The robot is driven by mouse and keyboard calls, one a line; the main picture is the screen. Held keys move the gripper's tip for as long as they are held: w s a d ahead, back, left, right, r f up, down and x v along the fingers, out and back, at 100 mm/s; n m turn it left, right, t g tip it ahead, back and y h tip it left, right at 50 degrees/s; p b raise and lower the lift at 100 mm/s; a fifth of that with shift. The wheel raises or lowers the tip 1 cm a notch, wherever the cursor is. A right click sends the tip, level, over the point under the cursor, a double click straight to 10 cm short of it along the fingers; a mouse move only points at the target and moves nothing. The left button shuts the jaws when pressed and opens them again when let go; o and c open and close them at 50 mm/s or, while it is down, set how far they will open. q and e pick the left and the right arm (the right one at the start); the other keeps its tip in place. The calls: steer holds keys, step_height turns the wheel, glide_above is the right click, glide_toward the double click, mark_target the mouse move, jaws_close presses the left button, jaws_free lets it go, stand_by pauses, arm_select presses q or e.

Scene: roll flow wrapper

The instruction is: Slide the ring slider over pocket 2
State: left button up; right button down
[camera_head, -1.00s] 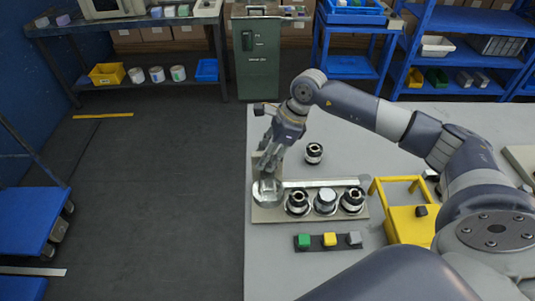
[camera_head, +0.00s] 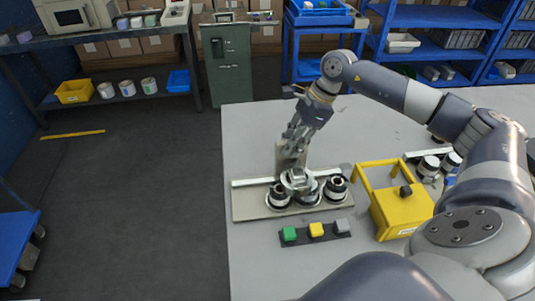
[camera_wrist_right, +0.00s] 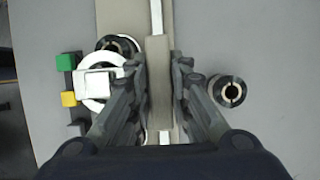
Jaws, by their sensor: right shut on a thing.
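The ring slider (camera_head: 297,180) is a pale metal ring with a square block on top, on the rail (camera_head: 250,182) of a beige base plate (camera_head: 250,208). My right gripper (camera_head: 291,150) is shut on its upright beige plate, which also shows between the fingers in the wrist view (camera_wrist_right: 159,85). The ring hides most of the middle pocket (camera_head: 308,197); exact centring cannot be told. The left pocket (camera_head: 278,195) and right pocket (camera_head: 336,188) hold black-and-silver round parts. In the wrist view, the ring (camera_wrist_right: 97,82) partly overlaps one round part (camera_wrist_right: 118,45). My left gripper is out of view.
A yellow box (camera_head: 403,212) stands to the right. A loose round part (camera_wrist_right: 230,91) lies on the table beside the gripper. The table's left edge is clear.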

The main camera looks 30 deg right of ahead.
steer(key=d, duration=0.1)
steer(key=s+d, duration=0.1)
steer(key=shift+d+f+b, duration=0.1)
steer(key=shift+d+b, duration=0.2)
steer(key=shift+b, duration=0.1)
steer(key=shift+s+d, duration=0.3)
steer(key=shift+d, duration=0.15)
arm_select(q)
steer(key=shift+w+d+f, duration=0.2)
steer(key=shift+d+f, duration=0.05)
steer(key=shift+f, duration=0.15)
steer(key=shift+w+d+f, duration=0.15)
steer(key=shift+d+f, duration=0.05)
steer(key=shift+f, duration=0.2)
arm_select(e)
steer(key=shift+r, duration=0.2)
steer(key=c, duration=1.5)
jaws_free()
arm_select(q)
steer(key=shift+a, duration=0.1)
